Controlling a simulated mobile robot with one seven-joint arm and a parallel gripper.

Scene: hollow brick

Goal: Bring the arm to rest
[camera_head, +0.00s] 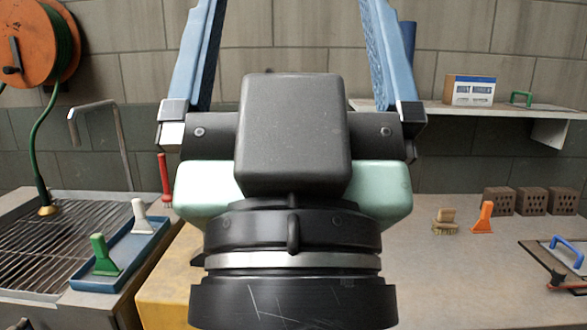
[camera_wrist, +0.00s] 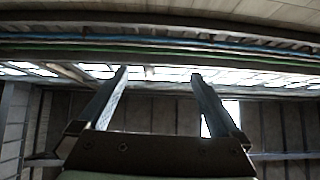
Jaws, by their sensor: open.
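My gripper fills the middle of the head view, raised in front of the camera with its two blue fingers pointing up and set wide apart. The fingertips run out of the top of that view. In the wrist view my gripper (camera_wrist: 160,74) is open, with nothing between its fingers. Behind them show only the upper wall, pipes and a row of bright windows near the roof. The gripper touches nothing that I can see.
A worktop (camera_head: 440,290) at right holds hollow bricks (camera_head: 532,201), a brush (camera_head: 446,222), an orange scraper (camera_head: 483,217) and a blue-handled tool (camera_head: 567,252). A shelf (camera_head: 425,106) carries a box (camera_head: 469,90). At left are a blue tray (camera_head: 75,285), a grate (camera_head: 30,260) and a hose reel (camera_head: 35,40).

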